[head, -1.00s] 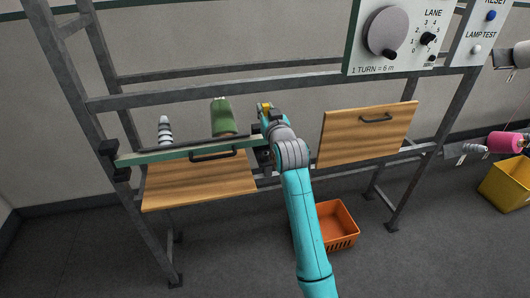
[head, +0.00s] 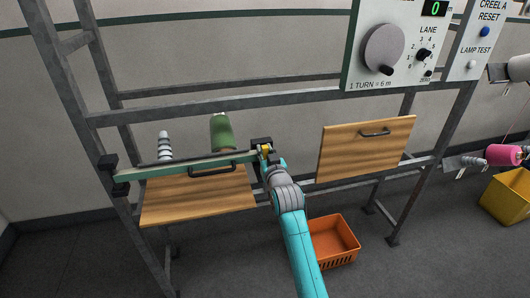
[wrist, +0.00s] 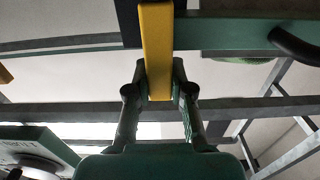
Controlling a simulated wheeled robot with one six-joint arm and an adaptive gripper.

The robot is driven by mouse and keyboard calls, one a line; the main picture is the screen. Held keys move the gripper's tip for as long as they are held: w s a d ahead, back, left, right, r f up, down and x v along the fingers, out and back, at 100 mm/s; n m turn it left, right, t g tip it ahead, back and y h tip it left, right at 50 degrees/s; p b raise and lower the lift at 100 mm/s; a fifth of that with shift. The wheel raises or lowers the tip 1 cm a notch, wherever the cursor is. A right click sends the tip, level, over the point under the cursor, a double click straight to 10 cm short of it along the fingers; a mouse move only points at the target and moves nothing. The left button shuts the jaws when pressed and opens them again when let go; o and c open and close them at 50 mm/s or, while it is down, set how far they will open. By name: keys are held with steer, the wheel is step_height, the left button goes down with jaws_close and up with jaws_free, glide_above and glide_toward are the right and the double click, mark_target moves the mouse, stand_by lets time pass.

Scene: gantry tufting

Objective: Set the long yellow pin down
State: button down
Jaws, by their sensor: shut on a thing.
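The long yellow pin (wrist: 157,45) is between my gripper's two fingers (wrist: 159,82), which are shut on it in the wrist view. In the head view only a little yellow of the pin (head: 265,149) shows, at the dark bracket by the right end of the green bar (head: 190,161). My gripper (head: 266,157) is at that bracket, and my wrist partly hides it. I cannot tell whether the pin touches the bracket.
Another wooden panel (head: 350,152) hangs at right. An orange basket (head: 335,258) stands below. Grey frame rails (head: 220,103) cross behind.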

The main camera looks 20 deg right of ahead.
steer(key=c, duration=1)
jaws_free()
steer(key=shift+f, duration=0.1)
steer(key=shift+c, duration=0.2)
steer(key=shift+s+f, duration=0.2)
steer(key=shift+f, duration=0.05)
steer(key=s, duration=1)
steer(key=shift+s+f, duration=0.25)
steer(key=shift+a, duration=0.1)
